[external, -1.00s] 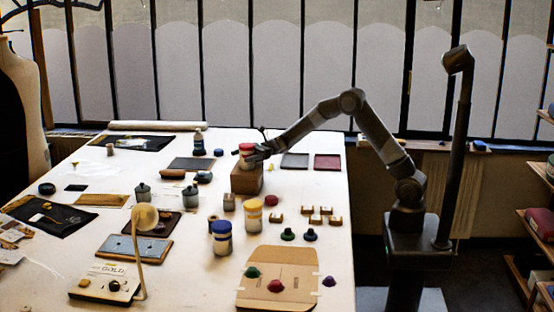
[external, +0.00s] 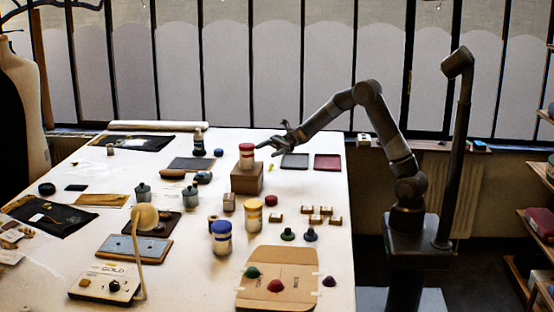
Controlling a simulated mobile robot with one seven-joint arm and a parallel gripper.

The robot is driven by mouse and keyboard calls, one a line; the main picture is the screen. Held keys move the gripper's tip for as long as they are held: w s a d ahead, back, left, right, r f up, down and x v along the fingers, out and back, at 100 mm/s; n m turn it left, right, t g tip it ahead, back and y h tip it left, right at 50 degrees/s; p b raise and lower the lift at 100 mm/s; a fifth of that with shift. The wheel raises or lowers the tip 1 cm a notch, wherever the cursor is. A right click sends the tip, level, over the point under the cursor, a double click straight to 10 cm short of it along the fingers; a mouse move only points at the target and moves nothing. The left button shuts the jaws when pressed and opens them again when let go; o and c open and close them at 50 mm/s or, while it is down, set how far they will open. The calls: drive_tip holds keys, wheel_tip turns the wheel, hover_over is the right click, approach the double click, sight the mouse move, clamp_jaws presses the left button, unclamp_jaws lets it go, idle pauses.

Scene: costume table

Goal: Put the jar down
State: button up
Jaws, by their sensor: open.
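A jar with a red lid and a pale band (external: 247,157) stands upright on a brown wooden block (external: 247,180) near the middle right of the table. My gripper (external: 270,147) is open and empty. It is just right of the jar in the picture and a little above the block, with its fingers apart. The jar appears clear of the fingers. Two similar jars stand on the table nearer the camera, one with a yellow lid (external: 253,216) and one with a blue lid (external: 221,238).
A dark tray (external: 294,161) and a red tray (external: 327,162) lie behind and right of the block. Several small wooden pieces (external: 320,215) and a cardboard sheet (external: 262,296) with coloured knobs lie nearer. A lamp (external: 145,218) stands front left.

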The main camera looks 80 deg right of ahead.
drive_tip(key=s+a+r+n+g+h, duration=0.2)
drive_tip(key=s+a+n+g, duration=0.2)
drive_tip(key=s+a+n, duration=0.3)
drive_tip(key=s+a+r+n+g+h, duration=0.2)
drive_tip(key=s+a+n+g, duration=0.25)
drive_tip(key=s+a, duration=0.45)
drive_tip(key=s+d+n+t+h, duration=0.3)
drive_tip(key=s+n+h, duration=0.5)
drive_tip(key=s+n, duration=0.5)
drive_tip(key=shift+s+f+n+h, duration=0.2)
drive_tip(key=shift+s+n+h, duration=0.2)
drive_tip(key=shift+s, duration=3.2)
idle(1.5)
